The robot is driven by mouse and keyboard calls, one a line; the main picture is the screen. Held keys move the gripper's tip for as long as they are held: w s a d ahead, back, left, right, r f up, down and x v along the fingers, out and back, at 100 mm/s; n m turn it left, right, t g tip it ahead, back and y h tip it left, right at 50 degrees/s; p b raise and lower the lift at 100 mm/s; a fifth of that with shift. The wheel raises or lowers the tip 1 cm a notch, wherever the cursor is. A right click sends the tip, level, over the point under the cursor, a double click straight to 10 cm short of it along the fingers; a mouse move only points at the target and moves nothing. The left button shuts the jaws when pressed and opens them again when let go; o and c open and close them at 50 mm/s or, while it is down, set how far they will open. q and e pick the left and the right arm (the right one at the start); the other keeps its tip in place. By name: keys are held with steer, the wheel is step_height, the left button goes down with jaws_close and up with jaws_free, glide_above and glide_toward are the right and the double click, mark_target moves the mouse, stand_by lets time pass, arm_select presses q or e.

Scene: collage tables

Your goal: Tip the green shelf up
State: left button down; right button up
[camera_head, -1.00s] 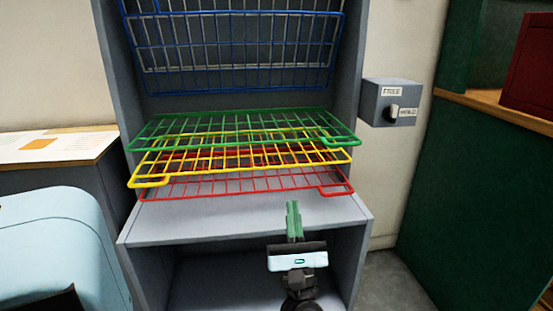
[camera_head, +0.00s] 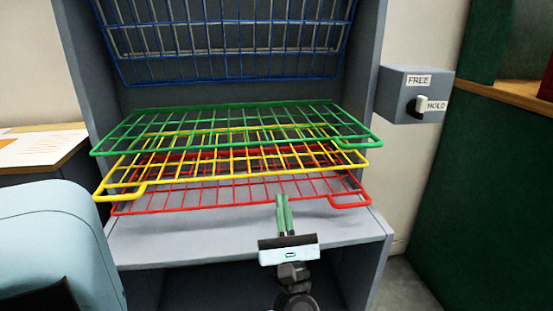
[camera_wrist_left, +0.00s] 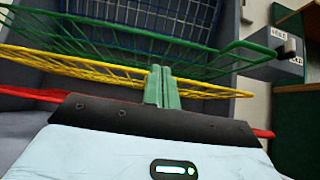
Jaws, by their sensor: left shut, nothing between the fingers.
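The green wire shelf (camera_head: 230,122) lies about level in the grey cabinet, above the yellow and red ones. It also shows in the left wrist view (camera_wrist_left: 110,45). My left gripper (camera_head: 283,198) is shut and empty. It is in front of the racks and looks lower than the green shelf in the head view. In the left wrist view its fingertips (camera_wrist_left: 162,70) overlap the yellow shelf's front, and I see no clear contact. My right gripper is not in view.
The yellow shelf (camera_head: 215,175) and red shelf (camera_head: 240,205) lie below the green one. A blue rack (camera_head: 230,68) is tilted up above. A box with a FREE/HOLD switch (camera_head: 416,95) is on the right. A grey ledge (camera_head: 190,245) is below.

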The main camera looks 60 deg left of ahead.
arm_select(q)
steer(key=x, duration=1)
steer(key=shift+p, duration=0.3)
